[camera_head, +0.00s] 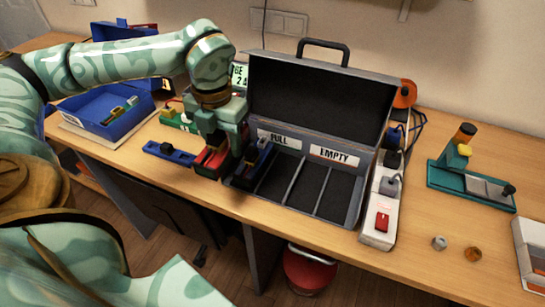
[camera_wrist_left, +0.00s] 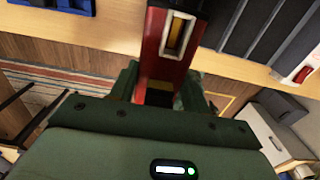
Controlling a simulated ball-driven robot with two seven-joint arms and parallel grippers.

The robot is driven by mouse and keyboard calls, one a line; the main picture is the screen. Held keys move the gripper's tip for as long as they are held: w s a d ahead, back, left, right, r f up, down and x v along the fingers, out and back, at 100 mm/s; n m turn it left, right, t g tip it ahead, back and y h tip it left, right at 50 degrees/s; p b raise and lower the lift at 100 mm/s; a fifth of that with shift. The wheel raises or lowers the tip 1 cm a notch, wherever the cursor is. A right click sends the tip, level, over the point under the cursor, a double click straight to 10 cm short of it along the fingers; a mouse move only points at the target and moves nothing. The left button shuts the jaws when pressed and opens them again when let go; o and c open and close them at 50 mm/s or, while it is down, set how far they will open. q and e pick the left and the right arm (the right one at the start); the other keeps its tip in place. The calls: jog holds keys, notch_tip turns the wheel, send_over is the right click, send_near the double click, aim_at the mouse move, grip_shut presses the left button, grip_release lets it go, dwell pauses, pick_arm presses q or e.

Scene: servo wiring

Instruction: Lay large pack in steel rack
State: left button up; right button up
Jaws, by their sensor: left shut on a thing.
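A red pack (camera_head: 211,162) with dark ends is held by my left gripper (camera_head: 222,150), just left of the open grey steel rack (camera_head: 322,225). The pack also shows in the left wrist view (camera_wrist_left: 172,65), pointing away from the gripper between the fingers. The rack has a raised dark lid, long dividers and labels reading FULL and EMPTY. The underside of the red pack is hard to see.
A blue bin (camera_head: 108,118) stands at the left. A white power strip (camera_head: 381,218) runs along the rack's right side. A teal stand (camera_head: 470,180) and two small knobs (camera_head: 439,242) are farther right. The rack's middle and right slots look empty.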

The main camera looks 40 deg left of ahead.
pick_arm(q)
jog(key=w+d+f+b, duration=0.2)
jog(key=w+d+f, duration=0.25)
jog(key=w, duration=0.25)
jog(key=b, duration=0.1)
send_over(280, 175)
jog(key=f, duration=0.4)
jog(key=shift+s+a+f, duration=0.1)
jog(key=shift+s+a, duration=0.05)
jog(key=shift+s, duration=0.05)
jog(key=shift+w+f+b, duration=0.1)
jog(key=shift+f+b, duration=0.15)
jog(key=shift+b, duration=0.1)
jog(key=f, duration=0.1)
jog(key=f+b, duration=0.1)
jog(key=f, duration=0.1)
jog(key=shift+w+d+f, duration=0.15)
jog(key=shift+d+f, duration=0.05)
jog(key=shift+f, duration=0.05)
jog(key=shift+r, duration=0.1)
pick_arm(e)
jog(key=f, duration=0.1)
jog(key=s+f, duration=0.1)
jog(key=f, duration=0.2)
jog(key=shift+s+f, duration=0.3)
jog(key=shift+f, duration=0.1)
